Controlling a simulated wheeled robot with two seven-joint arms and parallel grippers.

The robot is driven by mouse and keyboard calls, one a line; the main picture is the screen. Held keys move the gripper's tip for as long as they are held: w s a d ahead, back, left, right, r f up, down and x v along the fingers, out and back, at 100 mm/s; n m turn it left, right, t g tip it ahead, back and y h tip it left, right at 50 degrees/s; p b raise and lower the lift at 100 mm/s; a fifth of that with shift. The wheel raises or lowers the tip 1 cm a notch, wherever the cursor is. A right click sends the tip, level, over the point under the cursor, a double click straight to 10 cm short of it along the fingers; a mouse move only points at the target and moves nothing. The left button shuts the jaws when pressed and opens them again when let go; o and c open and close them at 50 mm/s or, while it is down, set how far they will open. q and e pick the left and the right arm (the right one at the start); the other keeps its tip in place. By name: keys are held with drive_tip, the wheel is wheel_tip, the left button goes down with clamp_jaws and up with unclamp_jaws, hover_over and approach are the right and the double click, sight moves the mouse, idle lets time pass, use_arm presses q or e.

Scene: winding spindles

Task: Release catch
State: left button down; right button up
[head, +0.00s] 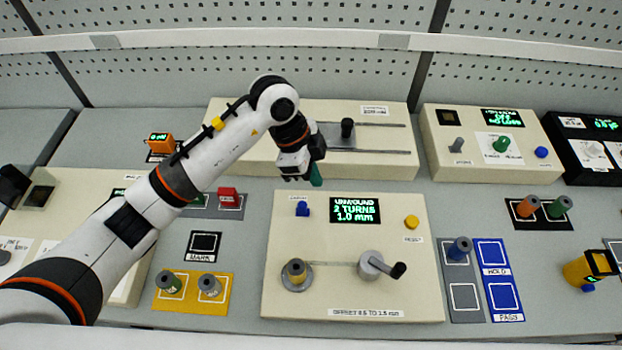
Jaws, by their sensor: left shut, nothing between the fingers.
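The winding panel (345,292) is a cream box in the middle. Its screen (355,210) reads "UNWOUND 2 TURNS 1.0 mm". A small blue catch (302,208) stands at its upper left, under a label too small to read surely. My left gripper (304,174) is shut and empty, just above and behind the blue catch in the picture and apart from it. A teal piece (316,176) shows at its tip; I cannot tell if it belongs to the gripper. A spindle (296,270) and a crank (372,265) sit on the panel, with a thin line between them.
A yellow button (411,222) is at the panel's upper right. A long cream unit with a slide (350,140) stands behind. Spools stand on a yellow tray (193,305) at left and a grey tray (463,300) at right. My left arm covers the left side.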

sight(302, 208)
use_arm(q)
drive_tip(key=p+x, duration=0.1)
drive_tip(key=x, duration=0.2)
drive_tip(key=p+x, duration=0.1)
drive_tip(key=x, duration=0.1)
drive_tip(key=s+p+x, duration=0.1)
drive_tip(key=x, duration=0.2)
drive_tip(key=shift+d+f, duration=0.25)
drive_tip(key=a, duration=0.1)
drive_tip(key=p, duration=0.1)
drive_tip(key=a+p, duration=0.1)
drive_tip(key=shift+w+a+f, duration=0.25)
drive_tip(key=shift+a+f, duration=0.1)
drive_tip(key=shift+f, duration=0.05)
drive_tip(key=shift+a+f, duration=0.1)
drive_tip(key=shift+a, duration=0.5)
use_arm(e)
drive_tip(key=s+r, duration=0.1)
drive_tip(key=r, duration=0.2)
drive_tip(key=s+r, duration=0.1)
drive_tip(key=r, duration=0.1)
drive_tip(key=shift+s+a, duration=0.15)
drive_tip(key=shift+s, duration=0.15)
use_arm(q)
drive_tip(key=shift+w+d, duration=0.1)
